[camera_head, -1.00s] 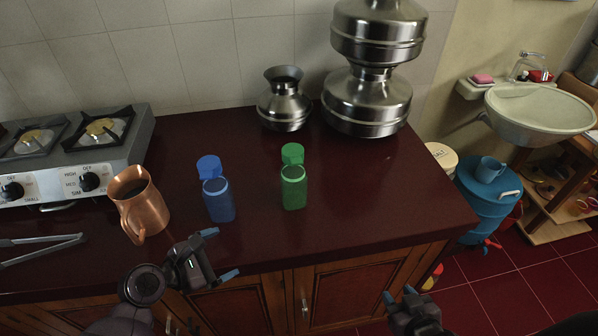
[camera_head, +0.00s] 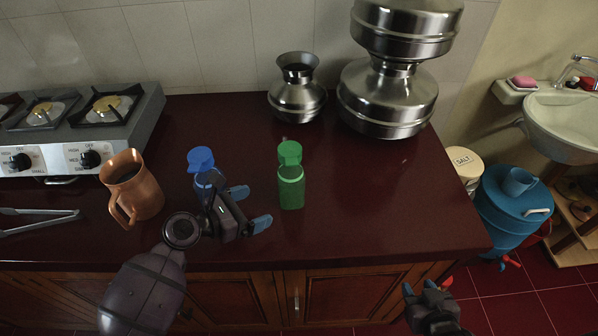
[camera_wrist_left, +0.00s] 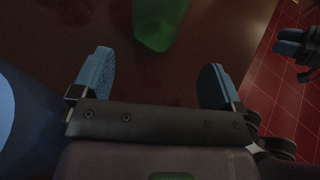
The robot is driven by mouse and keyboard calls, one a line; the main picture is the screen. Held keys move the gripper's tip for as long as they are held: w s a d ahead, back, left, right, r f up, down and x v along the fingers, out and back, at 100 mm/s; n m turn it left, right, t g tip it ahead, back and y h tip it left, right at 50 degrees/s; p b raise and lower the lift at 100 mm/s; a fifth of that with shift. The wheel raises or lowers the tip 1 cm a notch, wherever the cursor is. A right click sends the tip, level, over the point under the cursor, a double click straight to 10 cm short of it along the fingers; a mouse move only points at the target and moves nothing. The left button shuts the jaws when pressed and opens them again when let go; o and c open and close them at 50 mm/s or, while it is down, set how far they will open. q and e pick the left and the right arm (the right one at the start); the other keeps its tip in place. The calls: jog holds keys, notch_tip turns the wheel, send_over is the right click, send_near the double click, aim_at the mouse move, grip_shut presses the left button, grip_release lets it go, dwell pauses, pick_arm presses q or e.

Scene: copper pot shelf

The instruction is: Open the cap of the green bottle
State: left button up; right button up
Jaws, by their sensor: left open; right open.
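The green bottle (camera_head: 291,190) stands upright on the dark red counter. Its green cap (camera_head: 290,151) sits at the top, seemingly tipped up behind the mouth on a hinge. My left gripper (camera_head: 251,206) is open and empty, just left of the green bottle and apart from it, in front of the blue bottle (camera_head: 203,185). In the left wrist view, the green bottle (camera_wrist_left: 160,22) lies ahead, between the lines of the open fingers (camera_wrist_left: 155,80); its top is out of frame. My right gripper (camera_head: 427,287) is open and empty, in front of the counter's edge.
A copper mug (camera_head: 137,190) and tongs (camera_head: 38,218) are on the left by the stove (camera_head: 85,155). Steel pots (camera_head: 298,100) stand at the back. The counter right of the green bottle is clear. The blue bottle is close to my left gripper.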

aim_at(280, 196)
pick_arm(q)
jog(key=shift+w+d, duration=0.2)
jog(key=shift+w+d+f+b, duration=0.25)
jog(key=shift+d+b, duration=0.1)
jog(key=b+x, duration=0.2)
jog(key=x, duration=0.4)
jog(key=shift+w+d, duration=0.25)
jog(key=shift+d, duration=0.05)
jog(key=shift+x, duration=0.9)
jog(key=shift+d+f, duration=0.15)
pick_arm(e)
jog(key=f, duration=0.3)
jog(key=shift+s+d+f, duration=0.1)
jog(key=shift+d, duration=0.1)
pick_arm(q)
jog(key=c, duration=0.3)
pick_arm(e)
jog(key=shift+w+a+r, duration=0.1)
jog(key=shift+w+r, duration=0.2)
jog(key=shift+w, duration=0.2)
